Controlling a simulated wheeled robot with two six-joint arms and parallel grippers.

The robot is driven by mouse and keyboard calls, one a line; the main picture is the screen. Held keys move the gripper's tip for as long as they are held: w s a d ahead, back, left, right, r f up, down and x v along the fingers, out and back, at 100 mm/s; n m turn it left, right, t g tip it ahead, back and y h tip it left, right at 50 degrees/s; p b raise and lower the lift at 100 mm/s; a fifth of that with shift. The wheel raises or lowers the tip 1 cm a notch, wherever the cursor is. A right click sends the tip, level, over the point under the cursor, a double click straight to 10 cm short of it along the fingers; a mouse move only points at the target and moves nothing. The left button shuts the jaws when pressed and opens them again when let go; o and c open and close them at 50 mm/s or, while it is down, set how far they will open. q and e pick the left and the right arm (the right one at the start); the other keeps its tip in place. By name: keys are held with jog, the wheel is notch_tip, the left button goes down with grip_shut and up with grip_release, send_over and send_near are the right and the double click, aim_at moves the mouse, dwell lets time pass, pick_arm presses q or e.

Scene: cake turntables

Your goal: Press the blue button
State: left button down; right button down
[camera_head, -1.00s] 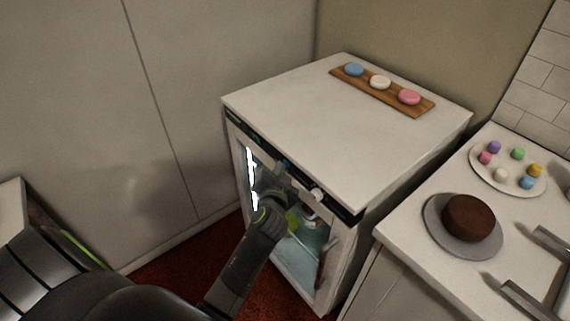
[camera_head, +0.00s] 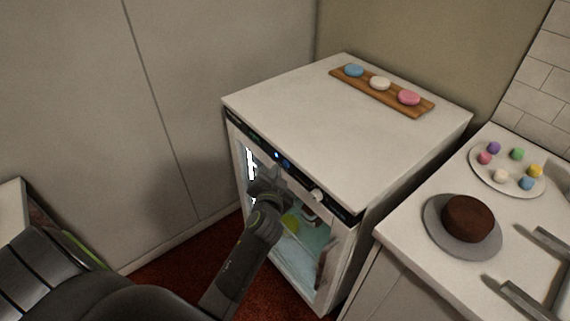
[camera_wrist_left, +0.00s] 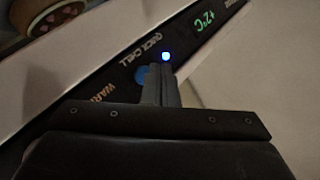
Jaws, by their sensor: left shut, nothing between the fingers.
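The blue button (camera_head: 285,163) is on the dark control strip along the top front edge of a small glass-door fridge (camera_head: 340,130). The left wrist view shows the button (camera_wrist_left: 142,75) beside the words QUICK CHILL, partly covered by my fingers. A small blue light (camera_wrist_left: 165,56) glows by it, and it also shows in the head view (camera_head: 276,155). My left gripper (camera_head: 270,184) is shut and empty, in front of the fridge just below the strip. In the wrist view its fingertips (camera_wrist_left: 160,68) overlap the strip; contact cannot be told. My right gripper is not in view.
A white knob (camera_head: 317,195) sticks out farther right on the strip. A wooden board (camera_head: 420,107) with three coloured rounds lies on the fridge. A counter at right holds a cake (camera_head: 469,217) and a plate of small sweets (camera_head: 507,185). A wall stands left.

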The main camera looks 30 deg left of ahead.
pick_arm(q)
jog(key=s, duration=0.1)
jog(key=s+a, duration=0.1)
jog(key=s, duration=0.1)
jog(key=s+a, duration=0.1)
jog(key=shift+s+p, duration=0.3)
jog(key=shift+p, duration=0.1)
dwell(0.7)
